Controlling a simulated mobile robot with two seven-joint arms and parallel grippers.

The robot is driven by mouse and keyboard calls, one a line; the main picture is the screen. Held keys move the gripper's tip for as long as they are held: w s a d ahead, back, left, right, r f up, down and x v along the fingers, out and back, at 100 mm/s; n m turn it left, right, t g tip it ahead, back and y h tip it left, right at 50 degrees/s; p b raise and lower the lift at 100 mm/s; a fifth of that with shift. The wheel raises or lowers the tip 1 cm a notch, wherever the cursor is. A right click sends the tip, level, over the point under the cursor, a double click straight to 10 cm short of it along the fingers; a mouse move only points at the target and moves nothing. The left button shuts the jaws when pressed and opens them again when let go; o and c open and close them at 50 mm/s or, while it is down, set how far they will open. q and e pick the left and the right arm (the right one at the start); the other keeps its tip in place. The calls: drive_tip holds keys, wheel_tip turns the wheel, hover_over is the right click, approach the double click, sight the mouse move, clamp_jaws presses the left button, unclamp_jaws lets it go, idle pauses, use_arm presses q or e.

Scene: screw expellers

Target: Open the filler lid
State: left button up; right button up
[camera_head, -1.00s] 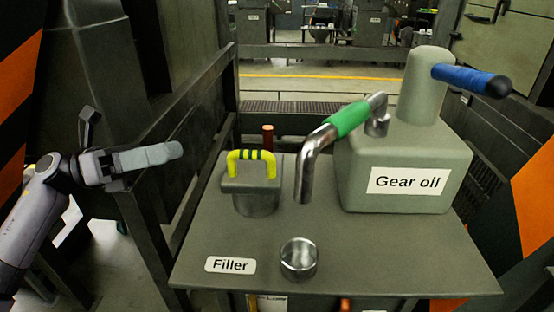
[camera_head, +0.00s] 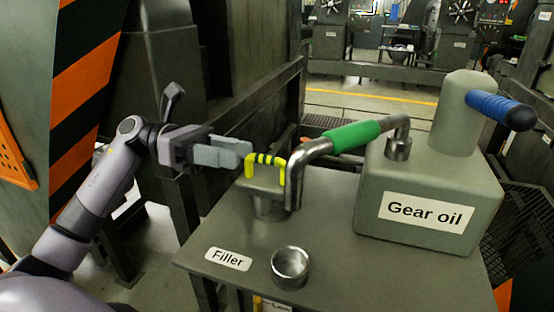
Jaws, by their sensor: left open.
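The filler lid is a grey square cap with a yellow and black striped handle (camera_head: 265,160), standing on a short round neck (camera_head: 268,208) at the back left of the grey table top. It looks shut. My left gripper (camera_head: 245,150) comes in from the left with its fingertips close beside the handle's left side. I cannot tell whether they touch it. The fingers are seen side-on, so the gap between them is hidden. The "Filler" label (camera_head: 228,258) lies on the table's front left. My right gripper is not in view.
A bent metal pipe with a green grip (camera_head: 355,135) reaches close to the lid's right side. The gear oil box (camera_head: 370,215) with a blue handle (camera_head: 500,108) stands at the right. An open metal cup (camera_head: 290,267) is at the front. A dark frame post stands behind my gripper.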

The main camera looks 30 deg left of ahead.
sight(263, 157)
use_arm(q)
drive_tip(key=p+x, duration=0.2)
drive_tip(key=x, duration=0.4)
drive_tip(key=shift+r, duration=0.15)
drive_tip(key=shift+d, duration=0.4)
drive_tip(key=shift+w, duration=0.1)
clamp_jaws()
